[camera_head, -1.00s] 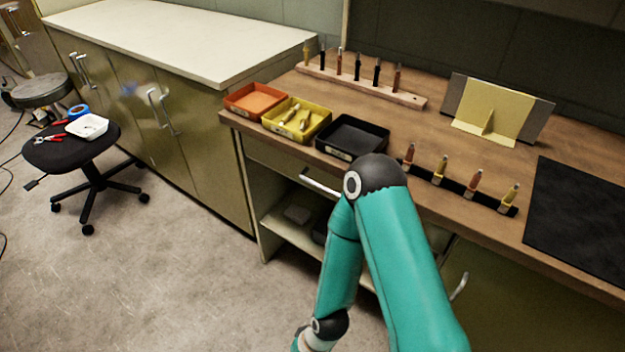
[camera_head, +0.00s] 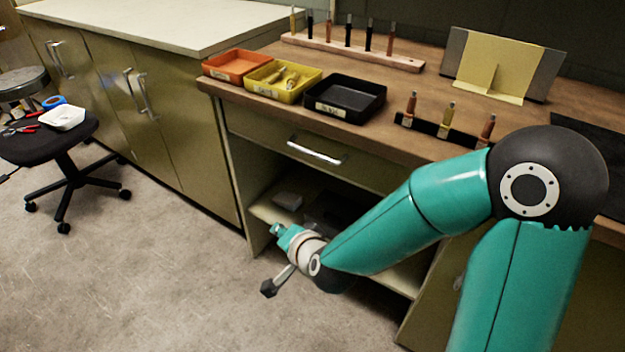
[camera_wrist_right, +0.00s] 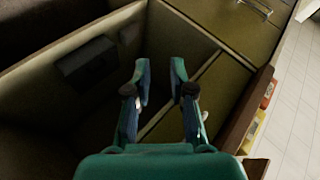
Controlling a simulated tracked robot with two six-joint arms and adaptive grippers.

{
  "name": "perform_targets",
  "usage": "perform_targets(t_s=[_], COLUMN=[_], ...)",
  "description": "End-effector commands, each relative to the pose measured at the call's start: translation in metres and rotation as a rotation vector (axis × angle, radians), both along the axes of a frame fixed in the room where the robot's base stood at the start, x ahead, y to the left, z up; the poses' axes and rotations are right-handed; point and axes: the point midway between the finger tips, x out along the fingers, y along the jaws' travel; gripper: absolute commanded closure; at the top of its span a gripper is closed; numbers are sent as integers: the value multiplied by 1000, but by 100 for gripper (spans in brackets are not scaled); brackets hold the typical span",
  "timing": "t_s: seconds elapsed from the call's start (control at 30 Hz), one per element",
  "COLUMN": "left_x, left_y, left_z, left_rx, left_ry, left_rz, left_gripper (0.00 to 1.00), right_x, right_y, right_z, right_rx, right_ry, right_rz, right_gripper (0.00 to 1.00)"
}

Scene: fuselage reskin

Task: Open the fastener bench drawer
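The fastener bench drawer (camera_head: 265,139) is the olive front under the wooden bench top. It looks shut, and its silver bar handle (camera_head: 317,151) is clear in the head view. My right arm reaches in from the right. Its gripper (camera_head: 279,231) is small in the head view, below and left of the handle, in front of the open shelf and apart from the handle. In the right wrist view the two fingers of this gripper (camera_wrist_right: 160,76) stand apart with nothing between them. The drawer handle is hard to make out in that view. My left gripper is not in view.
Orange (camera_head: 237,66), yellow (camera_head: 284,82) and black (camera_head: 345,98) bins stand along the bench's front edge above the drawer. An open shelf (camera_head: 265,211) holding boxes lies below. A stool (camera_head: 45,147) stands at left. The floor between is clear.

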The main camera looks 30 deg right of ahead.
Motion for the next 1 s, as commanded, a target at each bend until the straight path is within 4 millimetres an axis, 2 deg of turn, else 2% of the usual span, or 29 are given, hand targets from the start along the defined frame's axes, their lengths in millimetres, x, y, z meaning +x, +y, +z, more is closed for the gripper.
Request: perform_targets(t_s=[0.03,0.1,0.23,0.4,0.53,0.67,1.0], left_x=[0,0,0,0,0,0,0], left_y=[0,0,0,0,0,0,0], left_z=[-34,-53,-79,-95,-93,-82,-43], left_rx=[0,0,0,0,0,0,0], left_ry=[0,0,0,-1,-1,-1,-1], left_rz=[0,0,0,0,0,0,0], left_gripper=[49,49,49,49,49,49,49], right_x=[1,-3,-23,-45,-49,-43,-3], right_y=[-11,-28,-55,-76,-83,-87,-102], right_z=[9,38,76,101,109,112,106], right_rx=[56,148,312,453,489,487,486], right_ry=[-108,-232,-415,-546,-577,-579,-571], right_rz=[-90,-212,-382,-503,-535,-542,-539], right_gripper=[77,77,77,77,77,77,77])
